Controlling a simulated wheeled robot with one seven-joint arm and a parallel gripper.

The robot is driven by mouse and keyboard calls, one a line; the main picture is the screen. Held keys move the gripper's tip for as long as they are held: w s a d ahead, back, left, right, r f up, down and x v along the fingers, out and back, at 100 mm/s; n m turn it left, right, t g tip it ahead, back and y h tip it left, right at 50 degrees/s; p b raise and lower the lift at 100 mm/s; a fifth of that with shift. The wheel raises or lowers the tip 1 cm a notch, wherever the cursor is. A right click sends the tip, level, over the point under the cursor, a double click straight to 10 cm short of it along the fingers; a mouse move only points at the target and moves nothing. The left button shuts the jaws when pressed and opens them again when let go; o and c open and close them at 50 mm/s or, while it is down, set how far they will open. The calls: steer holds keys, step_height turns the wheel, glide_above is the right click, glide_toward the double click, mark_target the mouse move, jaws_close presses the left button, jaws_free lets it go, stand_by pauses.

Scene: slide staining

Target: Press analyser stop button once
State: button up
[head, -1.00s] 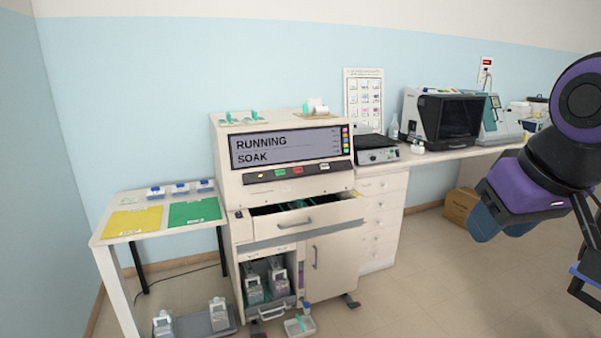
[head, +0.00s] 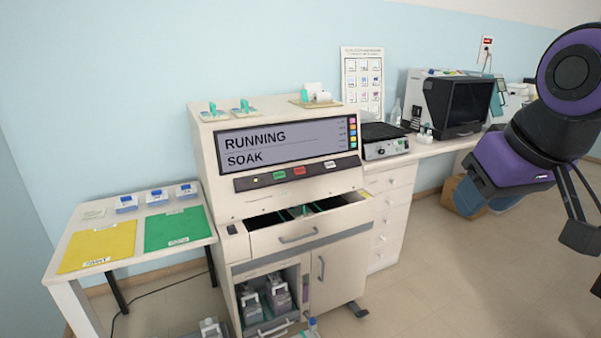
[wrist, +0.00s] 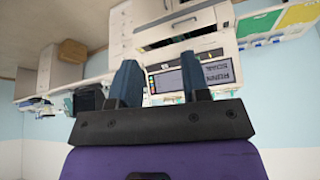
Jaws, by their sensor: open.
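The analyser (head: 205,150) is a cream cabinet with a grey screen (head: 285,145) reading "RUNNING" and "SOAK". Below the screen, a dark panel carries a red button (head: 299,171) between a green button (head: 279,175) and a white one (head: 329,164); their small labels are not legible. My gripper (head: 487,202) is at the right, well apart from the analyser, fingers pointing down-left. In the wrist view my gripper (wrist: 158,70) is open and empty, with the screen (wrist: 180,79) appearing behind its fingers, far off.
An open drawer (head: 300,235) juts out below the panel. A side table with yellow (head: 97,245) and green (head: 178,228) mats stands at left. A counter with a hotplate (head: 385,148) and a dark-fronted machine (head: 460,105) runs right. Floor before the counter is mostly clear.

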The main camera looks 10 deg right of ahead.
steer(key=shift+c, duration=0.2)
jaws_close()
stand_by(1.4)
